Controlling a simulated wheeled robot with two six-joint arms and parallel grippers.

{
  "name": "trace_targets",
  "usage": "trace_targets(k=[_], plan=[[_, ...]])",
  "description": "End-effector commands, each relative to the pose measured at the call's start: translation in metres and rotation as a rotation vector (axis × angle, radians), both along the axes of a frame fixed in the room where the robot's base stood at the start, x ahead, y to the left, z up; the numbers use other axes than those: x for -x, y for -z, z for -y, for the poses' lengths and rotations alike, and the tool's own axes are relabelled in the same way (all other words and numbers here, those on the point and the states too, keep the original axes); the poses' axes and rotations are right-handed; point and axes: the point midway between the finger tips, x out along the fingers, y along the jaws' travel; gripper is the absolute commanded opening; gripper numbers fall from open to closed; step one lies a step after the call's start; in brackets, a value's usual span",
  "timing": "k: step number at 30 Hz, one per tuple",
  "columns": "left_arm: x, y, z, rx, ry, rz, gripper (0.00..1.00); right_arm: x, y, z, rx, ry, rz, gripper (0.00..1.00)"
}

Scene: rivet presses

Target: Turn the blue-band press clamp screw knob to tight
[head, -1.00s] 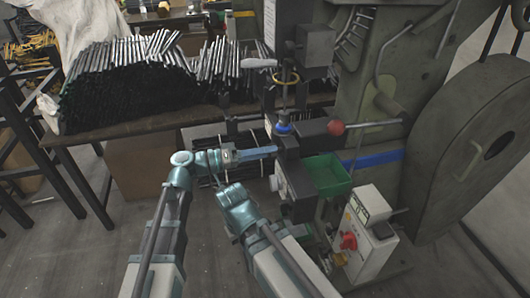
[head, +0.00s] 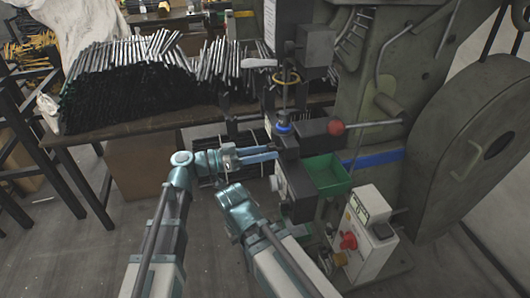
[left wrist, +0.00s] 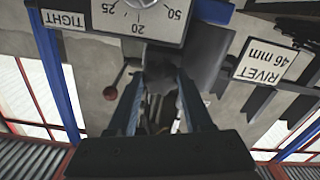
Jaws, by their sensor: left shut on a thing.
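The blue-band press (head: 440,130) stands at right, with a blue band (head: 378,157) across its body. My left gripper (head: 276,153) reaches from the left to the side of the press's front block. In the left wrist view the two fingers (left wrist: 160,78) are shut on a dark clamp screw knob (left wrist: 160,62), which is shadowed and partly hidden by them. Above it, upside down, are a dial plate (left wrist: 140,18) marked 20, 25 and 50 and a TIGHT label (left wrist: 64,20). The knob's pointer cannot be made out.
A green bin (head: 326,174) and a red-ball lever (head: 336,127) are right of the gripper. A control box (head: 362,235) with a red knob stands below. A table (head: 150,122) with metal rods is behind left. A RIVET 46 mm label (left wrist: 265,60) shows upside down.

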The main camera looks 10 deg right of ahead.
Motion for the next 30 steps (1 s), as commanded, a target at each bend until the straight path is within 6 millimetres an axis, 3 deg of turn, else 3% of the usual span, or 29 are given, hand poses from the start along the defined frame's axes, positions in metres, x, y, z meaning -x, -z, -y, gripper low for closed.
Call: trace_targets(k=[16,17,21,30], plan=[[0.0014,0.002,-0.0004,-0.008,0.003,0.026,0.0,0.0,0.0004,-0.0001,0.0,0.0,0.0,0.0],[0.0014,0.0021,-0.0003,-0.008,0.003,0.026,0.52,0.0,0.0004,-0.0001,0.0,0.0,0.0,0.0],[0.001,0.0015,-0.0003,-0.006,0.001,0.025,0.78,0.0,0.0004,0.0,0.0,0.0,0.0,0.0],[0.0004,0.0007,-0.0007,-0.004,0.001,0.023,0.81,0.0,0.0001,0.0,0.0,0.0,0.0,0.0]])
